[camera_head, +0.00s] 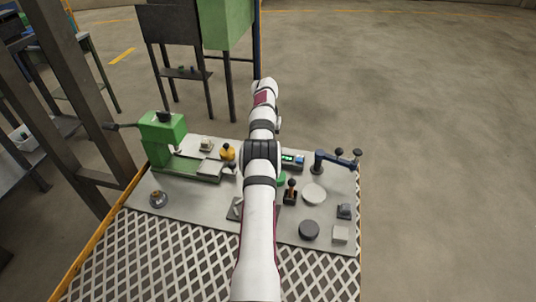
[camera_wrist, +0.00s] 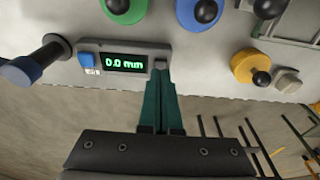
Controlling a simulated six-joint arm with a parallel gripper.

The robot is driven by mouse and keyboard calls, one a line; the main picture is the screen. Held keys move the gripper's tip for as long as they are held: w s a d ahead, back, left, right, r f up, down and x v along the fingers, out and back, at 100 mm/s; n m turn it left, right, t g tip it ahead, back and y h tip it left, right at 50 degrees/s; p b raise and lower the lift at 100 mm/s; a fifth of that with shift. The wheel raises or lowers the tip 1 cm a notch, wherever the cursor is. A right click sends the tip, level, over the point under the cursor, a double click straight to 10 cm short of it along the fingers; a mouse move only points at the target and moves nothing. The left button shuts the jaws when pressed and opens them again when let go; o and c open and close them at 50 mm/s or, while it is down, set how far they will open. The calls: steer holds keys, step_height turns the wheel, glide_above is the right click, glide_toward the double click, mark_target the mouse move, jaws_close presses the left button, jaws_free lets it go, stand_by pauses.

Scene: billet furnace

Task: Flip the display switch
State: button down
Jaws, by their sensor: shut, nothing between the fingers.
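The display is a grey box with a green "0.0 mm" readout (camera_wrist: 125,62) in the wrist view. It also shows just right of my arm in the head view (camera_head: 288,158). A blue square part (camera_wrist: 87,60), possibly the switch, sits at the left end of its face. A small light part (camera_wrist: 160,64) is at the right end, near my fingertips. My gripper (camera_wrist: 162,80) has its teal fingers shut and empty, with tips at the right end of the box. Contact cannot be told. The arm hides the gripper in the head view.
A blue-handled lever (camera_head: 325,160) stands right of the display. Green (camera_wrist: 124,8) and blue (camera_wrist: 200,10) round parts and a yellow knob (camera_wrist: 250,66) are close by. A green machine (camera_head: 163,135) stands at left. Open floor lies beyond the table's right edge.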

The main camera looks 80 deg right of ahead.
steer(key=shift+f, duration=0.8)
steer(key=shift+r, duration=3.5)
